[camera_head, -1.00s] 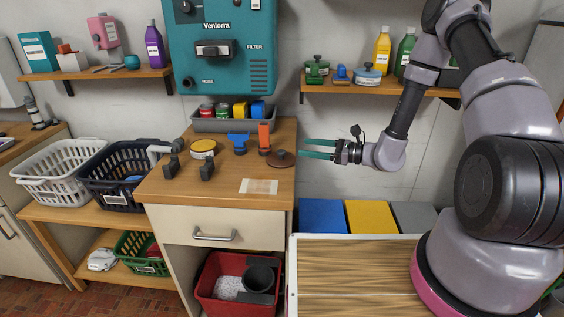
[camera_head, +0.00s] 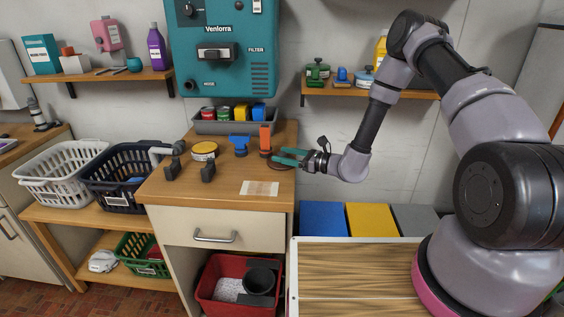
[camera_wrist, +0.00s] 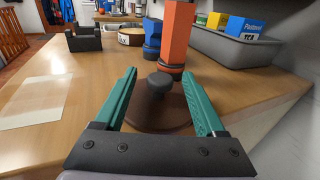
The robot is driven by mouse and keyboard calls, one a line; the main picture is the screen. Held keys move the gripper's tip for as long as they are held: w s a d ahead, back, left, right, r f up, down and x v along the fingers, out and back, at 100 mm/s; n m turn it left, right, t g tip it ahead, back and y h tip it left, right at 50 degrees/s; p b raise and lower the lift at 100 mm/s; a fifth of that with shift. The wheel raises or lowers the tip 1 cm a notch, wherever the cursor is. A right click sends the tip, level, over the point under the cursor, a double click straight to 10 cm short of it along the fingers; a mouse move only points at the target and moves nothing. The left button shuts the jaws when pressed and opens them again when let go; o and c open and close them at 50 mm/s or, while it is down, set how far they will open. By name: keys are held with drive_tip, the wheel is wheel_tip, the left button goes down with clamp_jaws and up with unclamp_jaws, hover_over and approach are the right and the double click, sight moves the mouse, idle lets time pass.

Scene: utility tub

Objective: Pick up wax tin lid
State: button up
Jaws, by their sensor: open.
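The wax tin lid appears to be the brown round disc with a dark knob (camera_wrist: 158,115) near the right edge of the wooden counter. In the head view it is partly hidden behind my gripper (camera_head: 278,156). My gripper is open. In the wrist view its two teal fingers (camera_wrist: 159,73) lie on either side of the lid's knob, with nothing held. The knob stands between the fingers, apart from both. Whether the fingers touch the disc, I cannot tell.
An orange upright block (camera_wrist: 176,35) and a blue tool (camera_wrist: 152,38) stand just beyond the lid. A grey bin (camera_head: 228,127) is at the back. A pale sheet (camera_head: 260,188) lies at the front.

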drive_tip(key=shift+w+a, duration=0.25)
drive_tip(key=shift+a, duration=0.25)
clamp_jaws()
